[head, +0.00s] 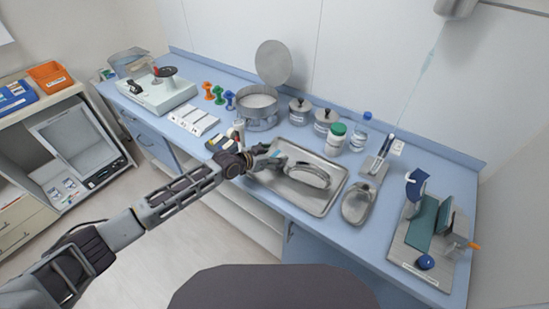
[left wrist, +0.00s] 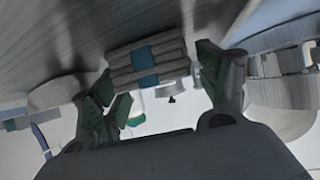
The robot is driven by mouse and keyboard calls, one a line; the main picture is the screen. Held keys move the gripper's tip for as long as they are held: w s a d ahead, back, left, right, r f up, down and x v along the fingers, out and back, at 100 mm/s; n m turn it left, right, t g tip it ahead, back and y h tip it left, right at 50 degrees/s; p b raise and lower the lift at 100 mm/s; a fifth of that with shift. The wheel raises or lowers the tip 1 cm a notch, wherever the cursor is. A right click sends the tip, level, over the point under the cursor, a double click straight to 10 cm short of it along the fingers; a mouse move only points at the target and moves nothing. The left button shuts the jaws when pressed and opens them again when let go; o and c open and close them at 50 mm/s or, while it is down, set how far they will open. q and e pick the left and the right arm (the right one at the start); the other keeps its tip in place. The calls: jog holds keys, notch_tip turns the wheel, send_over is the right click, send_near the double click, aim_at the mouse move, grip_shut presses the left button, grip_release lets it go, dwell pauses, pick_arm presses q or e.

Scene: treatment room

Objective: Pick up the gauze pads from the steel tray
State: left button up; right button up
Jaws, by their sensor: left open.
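The gauze pads (left wrist: 147,60) are a pale grey stack with a blue band around the middle. In the left wrist view they lie between the two fingers of my left gripper (left wrist: 157,76), which is open. In the head view the gripper (head: 268,159) is over the left end of the steel tray (head: 318,206), and it largely hides the pads, with only a bit of blue showing. The tray's brushed metal also shows in the left wrist view (left wrist: 50,45). Whether the fingers touch the pads is unclear. My right gripper is not in view.
A metal dish (head: 308,177) sits in the tray, just right of the gripper. A kidney dish (head: 358,203) stands right of the tray. Behind are a round steel drum (head: 258,104) with its lid raised, lidded steel jars (head: 299,110) and a green-capped bottle (head: 334,139).

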pick_arm(q)
jog(key=shift+w+d+f, duration=0.15)
jog(key=shift+w+d, duration=0.1)
jog(key=shift+c, duration=0.3)
jog(key=c, duration=0.7)
